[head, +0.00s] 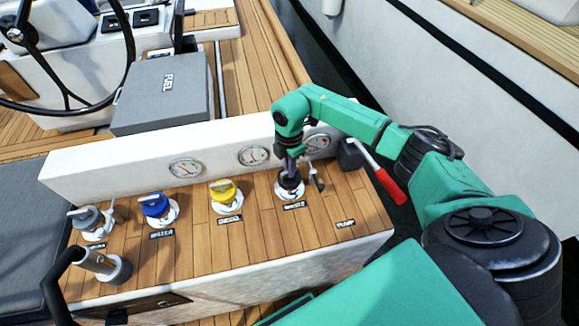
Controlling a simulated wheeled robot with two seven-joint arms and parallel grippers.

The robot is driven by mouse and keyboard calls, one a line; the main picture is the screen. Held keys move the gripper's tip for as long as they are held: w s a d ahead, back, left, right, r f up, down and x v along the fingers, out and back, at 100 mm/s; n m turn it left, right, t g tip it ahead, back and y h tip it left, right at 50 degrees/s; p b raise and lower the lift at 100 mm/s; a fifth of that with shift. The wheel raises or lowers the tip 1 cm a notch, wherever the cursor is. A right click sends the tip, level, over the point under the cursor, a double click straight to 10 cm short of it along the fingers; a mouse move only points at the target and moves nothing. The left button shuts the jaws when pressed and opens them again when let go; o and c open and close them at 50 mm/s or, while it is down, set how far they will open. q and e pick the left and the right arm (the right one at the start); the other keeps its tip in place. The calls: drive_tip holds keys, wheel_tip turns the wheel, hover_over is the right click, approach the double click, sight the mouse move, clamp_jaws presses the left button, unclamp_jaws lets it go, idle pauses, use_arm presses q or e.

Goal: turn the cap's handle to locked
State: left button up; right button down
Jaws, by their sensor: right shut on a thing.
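The black cap (291,186) sits in a round white deck plate on the wooden top, above a small label that seems to read WASTE. My right gripper (290,170) reaches down over it from above and is shut on the cap's handle. The fingers hide most of the handle, so I cannot tell which way it points. My left gripper is not in view.
A yellow cap (225,193), a blue cap (156,207) and a grey cap (89,220) line up to the left. A red-handled lever (380,174) stands close on the right. Gauges (253,156) line the white wall behind.

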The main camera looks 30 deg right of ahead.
drive_tip(key=c, duration=0.9)
unclamp_jaws()
drive_tip(key=shift+r, duration=0.15)
wheel_tip(320, 180, up, 14)
drive_tip(key=b, duration=0.2)
drive_tip(key=shift+r, duration=0.15)
